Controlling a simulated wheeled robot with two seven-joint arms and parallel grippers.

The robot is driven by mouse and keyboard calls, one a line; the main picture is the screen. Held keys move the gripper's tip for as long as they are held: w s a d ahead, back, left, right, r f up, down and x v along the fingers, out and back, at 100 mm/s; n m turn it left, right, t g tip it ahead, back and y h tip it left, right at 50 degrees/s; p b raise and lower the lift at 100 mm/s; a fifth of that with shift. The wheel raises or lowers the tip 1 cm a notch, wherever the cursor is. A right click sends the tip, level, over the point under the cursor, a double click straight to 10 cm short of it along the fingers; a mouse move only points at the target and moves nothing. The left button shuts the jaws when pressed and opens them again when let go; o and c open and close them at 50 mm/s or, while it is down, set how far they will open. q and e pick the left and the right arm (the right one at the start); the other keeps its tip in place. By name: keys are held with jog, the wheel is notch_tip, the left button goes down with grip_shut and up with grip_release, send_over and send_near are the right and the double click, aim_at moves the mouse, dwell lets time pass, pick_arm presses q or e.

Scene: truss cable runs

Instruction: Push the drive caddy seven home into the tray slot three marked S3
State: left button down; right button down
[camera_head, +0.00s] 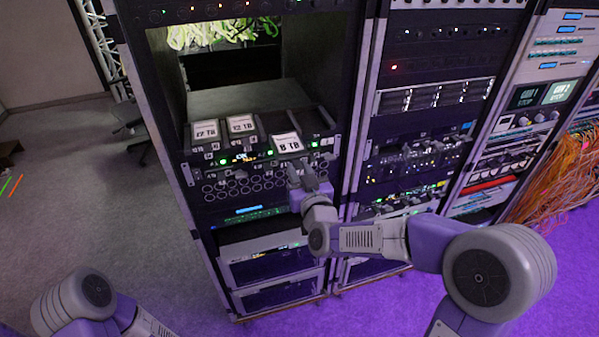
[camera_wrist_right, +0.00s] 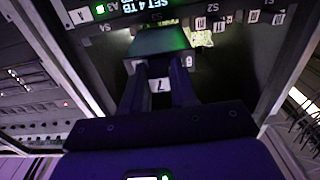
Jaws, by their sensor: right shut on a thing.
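My right gripper (camera_head: 307,176) is at the front of the tray in the left rack. In the right wrist view its fingers (camera_wrist_right: 160,76) are shut on the front of a dark drive caddy (camera_wrist_right: 160,42), with a white label reading 7 between them. The caddy points into the bay; how deep it sits I cannot tell. A white 8 TB label (camera_head: 288,143) lies straight ahead of the gripper in the head view. My left gripper is out of view.
Caddies labelled 17 TB (camera_head: 205,131) and 12 TB (camera_head: 240,125) stand in the tray to the left. Rack posts flank the bay. Green cables (camera_head: 220,33) hang at its back. Other racks stand to the right. The floor (camera_head: 90,200) at left is largely clear.

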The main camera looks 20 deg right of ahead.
aim_at(295, 162)
dwell(0.7)
jog(key=shift+b, duration=0.4)
jog(key=shift+r, duration=0.1)
jog(key=shift+w, duration=0.25)
jog(key=shift+w, duration=0.5)
jog(key=shift+w, duration=0.25)
jog(key=shift+w, duration=0.45)
jog(key=shift+w, duration=0.1)
jog(key=shift+b, duration=0.45)
